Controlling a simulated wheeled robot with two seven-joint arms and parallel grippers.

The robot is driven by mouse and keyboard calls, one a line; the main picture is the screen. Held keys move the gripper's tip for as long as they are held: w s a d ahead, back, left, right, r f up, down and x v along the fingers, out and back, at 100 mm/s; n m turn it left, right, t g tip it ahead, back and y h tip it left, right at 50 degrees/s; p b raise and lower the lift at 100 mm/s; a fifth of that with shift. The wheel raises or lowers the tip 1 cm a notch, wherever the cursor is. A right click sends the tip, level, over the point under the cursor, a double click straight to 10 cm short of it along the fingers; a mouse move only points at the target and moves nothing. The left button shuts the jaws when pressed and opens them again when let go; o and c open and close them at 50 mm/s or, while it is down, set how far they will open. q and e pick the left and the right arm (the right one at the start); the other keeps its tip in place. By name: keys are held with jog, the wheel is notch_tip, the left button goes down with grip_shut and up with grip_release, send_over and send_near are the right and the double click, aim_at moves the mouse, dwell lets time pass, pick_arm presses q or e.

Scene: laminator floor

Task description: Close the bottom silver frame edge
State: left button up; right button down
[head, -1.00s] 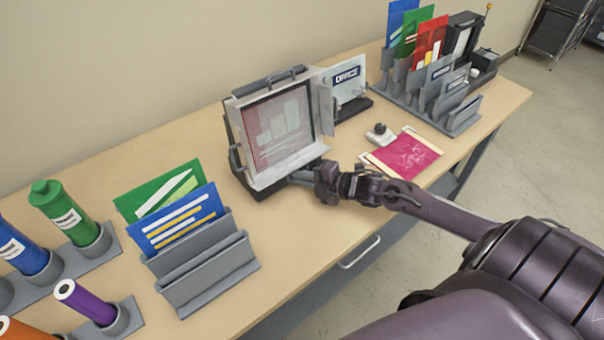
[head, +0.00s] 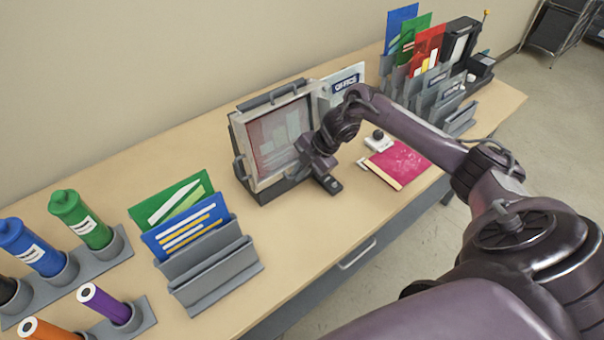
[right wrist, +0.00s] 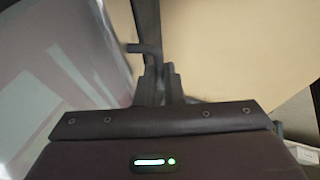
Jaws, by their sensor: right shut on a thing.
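The silver poster frame (head: 242,140) stands tilted back in a dark stand on the table, with a pale print behind a clear sheet. Its bottom silver edge (head: 277,178) lies up along the lower border of the print. My right gripper (head: 322,172) is at the frame's lower right corner and hides that end. In the right wrist view the fingers (right wrist: 162,85) are shut beside the frame (right wrist: 118,50), which is on the left. The grip appears to be on the bottom edge's end, but the contact is hidden. My left gripper is not in view.
A grey holder (head: 215,270) with green and blue sheets stands left of the frame. An office sign (head: 347,84) is behind my arm, and a pink sheet (head: 400,162) lies on the right. Grey file racks (head: 440,95) stand at the back right.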

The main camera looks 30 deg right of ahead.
jog(key=shift+w+r+m+g, duration=0.15)
jog(key=shift+w+r+g, duration=0.1)
jog(key=shift+g, duration=0.35)
jog(key=shift+w+r+m+g, duration=0.1)
jog(key=shift+w+m+g, duration=0.1)
jog(key=shift+g, duration=0.4)
jog(key=c, duration=1.8)
grip_release()
jog(key=shift+w, duration=0.1)
jog(key=p+v, duration=0.1)
jog(key=v, duration=0.6)
jog(key=shift+d+r+p, duration=0.1)
jog(key=shift+r+p, duration=0.25)
jog(key=shift+w, duration=0.1)
jog(key=shift+f, duration=0.1)
